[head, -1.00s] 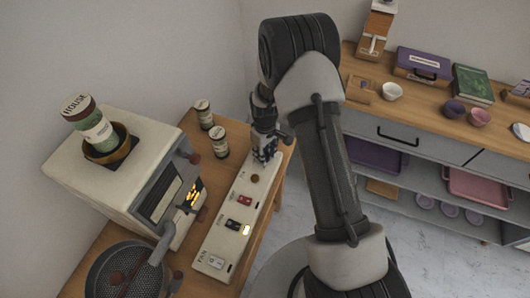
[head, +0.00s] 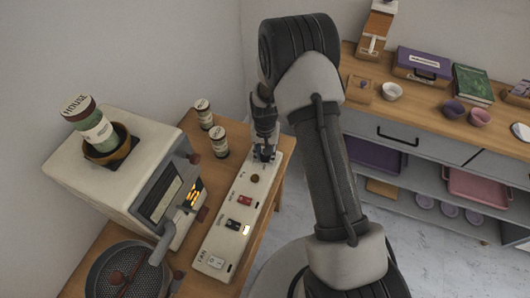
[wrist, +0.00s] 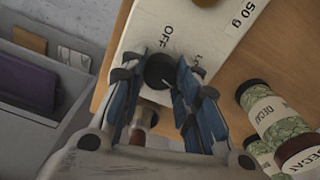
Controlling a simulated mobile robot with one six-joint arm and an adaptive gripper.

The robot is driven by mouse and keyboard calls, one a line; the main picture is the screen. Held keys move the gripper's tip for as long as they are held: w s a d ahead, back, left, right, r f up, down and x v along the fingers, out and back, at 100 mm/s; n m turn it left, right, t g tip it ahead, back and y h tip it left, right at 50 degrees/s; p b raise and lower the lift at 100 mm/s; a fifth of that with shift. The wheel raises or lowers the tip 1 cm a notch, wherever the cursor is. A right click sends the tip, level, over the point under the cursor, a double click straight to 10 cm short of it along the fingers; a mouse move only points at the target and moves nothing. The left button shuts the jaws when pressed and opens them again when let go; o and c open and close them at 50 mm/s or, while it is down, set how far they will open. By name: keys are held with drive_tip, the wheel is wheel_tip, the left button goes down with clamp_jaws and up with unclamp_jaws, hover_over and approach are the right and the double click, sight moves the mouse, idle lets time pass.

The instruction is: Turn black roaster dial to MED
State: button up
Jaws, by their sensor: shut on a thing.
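The black roaster dial (wrist: 158,70) sits on the white control panel (wrist: 120,45), between my gripper's two blue-padded fingers in the wrist view. My gripper (wrist: 160,76) is shut on the dial. The word OFF is printed above the dial. Part of another label, starting with L, shows to its right; the MED label cannot be read here. The dial's pointer setting is hard to tell. In the head view, my gripper (head: 265,153) is at the far end of the long panel (head: 222,240) and hides the dial.
The roaster (head: 130,170) stands left of the panel, holding a HOUSE canister (head: 88,125). A brown knob (head: 254,179) and switches line the panel. A sideboard (head: 440,105) stands right.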

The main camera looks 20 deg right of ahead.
drive_tip(key=shift+m, duration=1.6)
drive_tip(key=o, duration=1.1)
drive_tip(key=shift+r, duration=0.1)
wheel_tip(320, 180, up, 12)
